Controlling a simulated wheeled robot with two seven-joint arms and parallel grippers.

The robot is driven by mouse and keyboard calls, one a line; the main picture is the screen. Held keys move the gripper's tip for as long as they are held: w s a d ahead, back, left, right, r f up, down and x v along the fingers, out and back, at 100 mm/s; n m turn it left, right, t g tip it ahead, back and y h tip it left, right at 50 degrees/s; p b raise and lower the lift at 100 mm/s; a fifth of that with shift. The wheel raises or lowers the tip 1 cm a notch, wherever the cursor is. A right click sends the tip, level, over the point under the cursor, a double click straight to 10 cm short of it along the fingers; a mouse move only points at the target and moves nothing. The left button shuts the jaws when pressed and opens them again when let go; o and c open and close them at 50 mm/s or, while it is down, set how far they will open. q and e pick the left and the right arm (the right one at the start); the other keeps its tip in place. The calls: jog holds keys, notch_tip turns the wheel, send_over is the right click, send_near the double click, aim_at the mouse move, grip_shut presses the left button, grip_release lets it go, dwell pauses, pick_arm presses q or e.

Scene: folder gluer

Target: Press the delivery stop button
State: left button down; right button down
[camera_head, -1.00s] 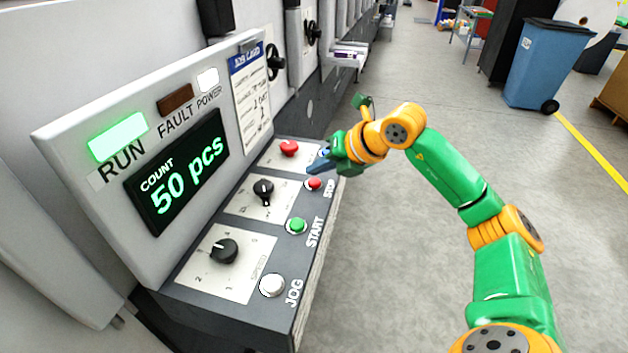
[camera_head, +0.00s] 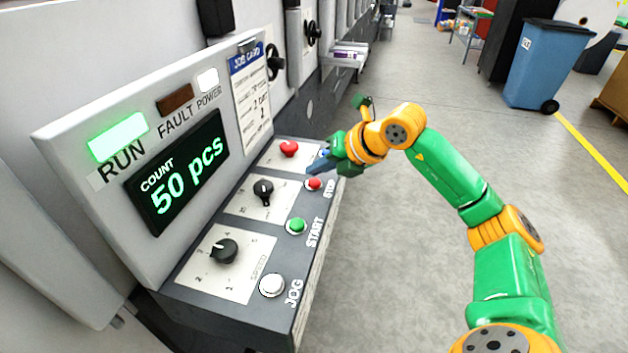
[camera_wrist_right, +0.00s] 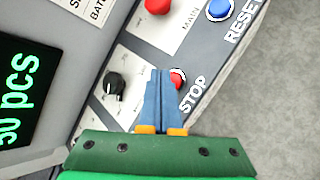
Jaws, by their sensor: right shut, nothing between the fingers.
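The red stop button (camera_head: 314,184) is on the sloped control panel, beside the printed word STOP. It also shows in the right wrist view (camera_wrist_right: 178,78), partly hidden behind my fingers. My right gripper (camera_head: 314,168) is shut and empty, with its blue fingertips just over or beside the stop button. In the right wrist view the shut fingertips (camera_wrist_right: 160,74) overlap the button's left edge; I cannot tell whether they touch it. The counter display (camera_head: 179,173) reads 50 pcs, and the green RUN lamp (camera_head: 118,138) is lit. My left gripper is not in view.
A larger red button (camera_head: 289,148), a black selector (camera_head: 263,189), the green START button (camera_head: 296,226) and the white JOG button (camera_head: 272,285) share the panel. A blue RESET button (camera_wrist_right: 219,9) is close by. Open floor lies right of the panel.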

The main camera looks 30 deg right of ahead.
aim_at(318, 184)
jog(key=shift+f, duration=0.1)
jog(key=shift+f+b, duration=0.3)
jog(key=shift+b, duration=0.1)
jog(key=shift+f+b, duration=0.5)
jog(key=shift+f, duration=0.1)
dwell(0.6)
jog(key=shift+s+r, duration=0.1)
jog(key=shift+r+p, duration=0.9)
notch_tip(318, 184, up, 5)
jog(key=p, duration=0.4)
jog(key=shift+r+p, duration=0.1)
jog(key=shift+p, duration=0.3)
